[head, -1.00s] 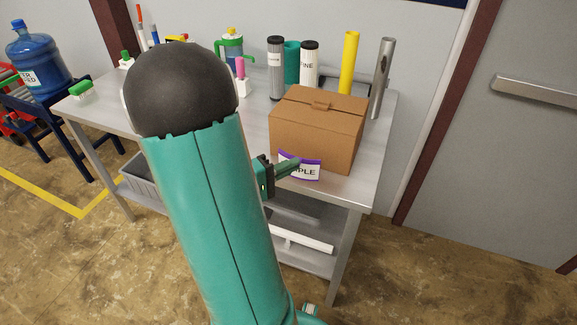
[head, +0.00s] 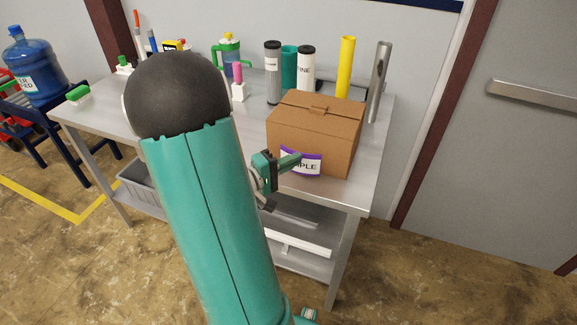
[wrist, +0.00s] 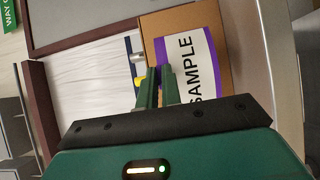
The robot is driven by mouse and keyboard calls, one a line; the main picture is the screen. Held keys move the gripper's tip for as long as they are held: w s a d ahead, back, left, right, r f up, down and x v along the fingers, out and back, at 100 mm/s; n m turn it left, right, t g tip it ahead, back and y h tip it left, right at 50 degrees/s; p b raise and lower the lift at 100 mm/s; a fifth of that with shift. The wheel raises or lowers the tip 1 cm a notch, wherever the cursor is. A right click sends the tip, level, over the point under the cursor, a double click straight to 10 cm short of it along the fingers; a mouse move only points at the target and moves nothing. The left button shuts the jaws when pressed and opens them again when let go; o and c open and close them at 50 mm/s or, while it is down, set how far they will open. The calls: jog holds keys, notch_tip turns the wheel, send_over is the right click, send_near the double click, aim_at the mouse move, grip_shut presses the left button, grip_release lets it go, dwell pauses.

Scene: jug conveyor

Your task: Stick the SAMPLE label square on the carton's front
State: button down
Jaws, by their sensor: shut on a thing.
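The brown carton (head: 318,130) stands closed on the metal table, and part of it shows in the wrist view (wrist: 172,22). The white SAMPLE label (head: 304,165) with its purple border is in front of the lower part of the carton's front; it looks slightly curved. I cannot tell whether it touches the carton. In the wrist view the label (wrist: 198,62) reads sideways. My gripper (head: 299,157) is shut on the label's left part, and its green fingers also show in the wrist view (wrist: 157,86). My arm hides part of the table.
The metal table (head: 359,191) ends just in front of the carton. Behind the carton stand filter cartridges (head: 273,75), a yellow tube (head: 346,68) and a grey tube (head: 379,82). A pink-topped white item (head: 239,88) stands to its left. A grey door is at right.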

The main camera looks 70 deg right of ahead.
aim_at(292, 151)
jog(key=shift+s+d, duration=0.2)
jog(key=shift+d, duration=1.65)
jog(key=shift+s+d, duration=0.1)
jog(key=shift+d, duration=0.9)
dwell(2.5)
jog(key=c, duration=1)
grip_release()
jog(key=shift+c, duration=0.2)
jog(key=shift+a+r, duration=0.5)
jog(key=shift+r, duration=0.35)
jog(key=shift+a+r, duration=0.5)
jog(key=shift+r, duration=0.3)
jog(key=shift+a+r, duration=0.5)
jog(key=shift+r, duration=0.35)
jog(key=shift+w, duration=0.2)
